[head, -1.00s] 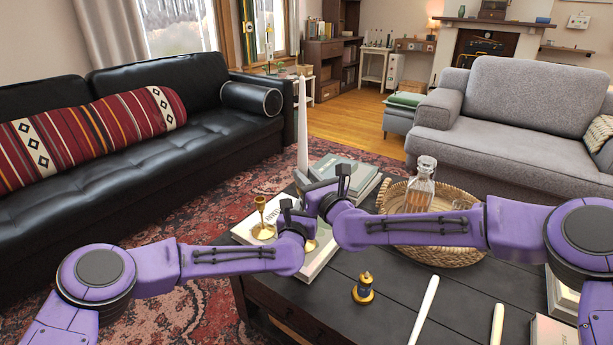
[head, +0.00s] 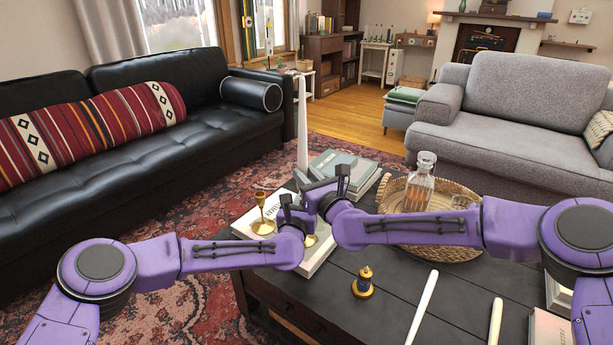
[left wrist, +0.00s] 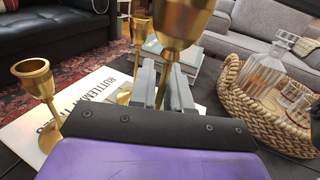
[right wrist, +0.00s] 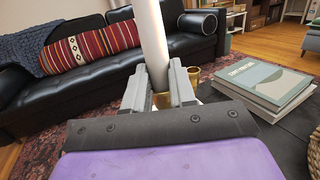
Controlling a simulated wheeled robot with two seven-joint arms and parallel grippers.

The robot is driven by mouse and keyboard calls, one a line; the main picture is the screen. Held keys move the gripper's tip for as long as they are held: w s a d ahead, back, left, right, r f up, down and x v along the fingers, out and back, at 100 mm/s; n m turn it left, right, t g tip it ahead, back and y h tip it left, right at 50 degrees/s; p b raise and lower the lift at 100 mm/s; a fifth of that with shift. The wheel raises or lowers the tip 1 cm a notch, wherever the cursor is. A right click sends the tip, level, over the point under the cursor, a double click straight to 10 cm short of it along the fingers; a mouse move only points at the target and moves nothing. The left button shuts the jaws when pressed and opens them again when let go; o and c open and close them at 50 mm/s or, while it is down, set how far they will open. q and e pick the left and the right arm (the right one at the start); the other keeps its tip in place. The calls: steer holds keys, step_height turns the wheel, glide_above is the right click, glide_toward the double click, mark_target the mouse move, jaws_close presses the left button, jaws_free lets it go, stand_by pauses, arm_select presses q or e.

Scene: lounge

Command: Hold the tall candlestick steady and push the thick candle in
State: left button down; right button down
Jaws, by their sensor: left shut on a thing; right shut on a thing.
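The thick white candle (head: 302,125) stands upright above the book stack's left side in the head view. My right gripper (head: 326,190) is shut on it; the right wrist view shows the candle (right wrist: 152,40) between the fingers (right wrist: 160,92). My left gripper (head: 297,212) is shut on the tall gold candlestick (left wrist: 181,22), whose stem runs between the fingers (left wrist: 164,85) in the left wrist view. In the head view, my grippers mostly hide the tall candlestick.
A shorter gold candlestick (head: 262,215) stands on a white book (head: 244,232) to the left. A wicker tray (head: 457,247) with a glass decanter (head: 419,185) is at right. A small dark and gold object (head: 364,283) and two loose candles (head: 424,305) lie nearer on the table.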

mark_target(304, 146)
steer(key=shift+f, duration=0.6)
step_height(304, 146, up, 9)
steer(key=shift+f, duration=2.85)
steer(key=shift+f, duration=1.15)
